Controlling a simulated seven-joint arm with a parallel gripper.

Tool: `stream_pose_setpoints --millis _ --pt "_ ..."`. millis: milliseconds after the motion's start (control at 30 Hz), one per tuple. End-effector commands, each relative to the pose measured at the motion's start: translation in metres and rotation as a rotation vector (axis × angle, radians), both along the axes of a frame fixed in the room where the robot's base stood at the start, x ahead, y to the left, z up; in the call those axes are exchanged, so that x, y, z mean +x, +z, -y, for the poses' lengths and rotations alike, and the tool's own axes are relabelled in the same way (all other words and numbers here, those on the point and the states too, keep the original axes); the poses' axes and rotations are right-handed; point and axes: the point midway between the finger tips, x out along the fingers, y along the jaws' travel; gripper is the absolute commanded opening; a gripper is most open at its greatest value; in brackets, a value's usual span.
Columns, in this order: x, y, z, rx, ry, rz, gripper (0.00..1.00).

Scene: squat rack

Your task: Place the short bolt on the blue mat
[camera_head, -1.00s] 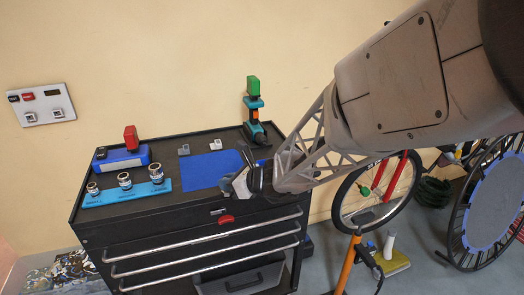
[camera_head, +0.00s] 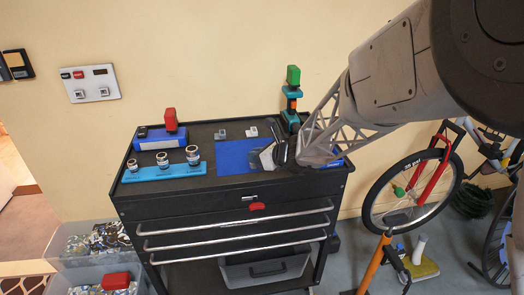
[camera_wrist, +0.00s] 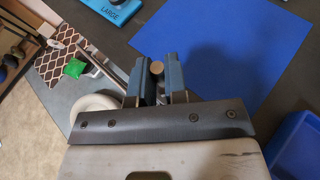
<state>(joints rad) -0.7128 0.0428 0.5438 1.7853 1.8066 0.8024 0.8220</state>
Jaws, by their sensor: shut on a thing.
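The blue mat (camera_head: 238,155) lies flat on the black top of the tool cart. In the wrist view the mat (camera_wrist: 225,40) spreads beyond the fingers and to their right. My gripper (camera_head: 279,154) is at the mat's right side in the head view. In the wrist view its two blue-grey fingers (camera_wrist: 158,82) are shut on a small bolt (camera_wrist: 157,68), whose tan round end shows between the tips. The bolt's lower part is hidden by the fingers, and I cannot make it out in the head view. The height above the mat is unclear.
On the cart top (camera_head: 203,137) stand a blue socket rail (camera_head: 160,173), a blue charger with a red block (camera_head: 170,120), small grey pieces (camera_head: 251,132) and a teal drill with a green block (camera_head: 293,75). A blue bin edge (camera_wrist: 296,150) shows at the wrist view's lower right.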

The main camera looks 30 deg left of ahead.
Motion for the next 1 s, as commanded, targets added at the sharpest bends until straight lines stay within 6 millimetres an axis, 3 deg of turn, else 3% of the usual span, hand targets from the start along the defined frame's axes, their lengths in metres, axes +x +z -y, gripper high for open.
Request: stream_pose_setpoints --millis 500,1000 --pt "0.042 -0.006 -0.048 0.0 0.0 0.001 0.0" --pt "0.05 -0.007 -0.056 0.0 0.0 0.001 0.0"
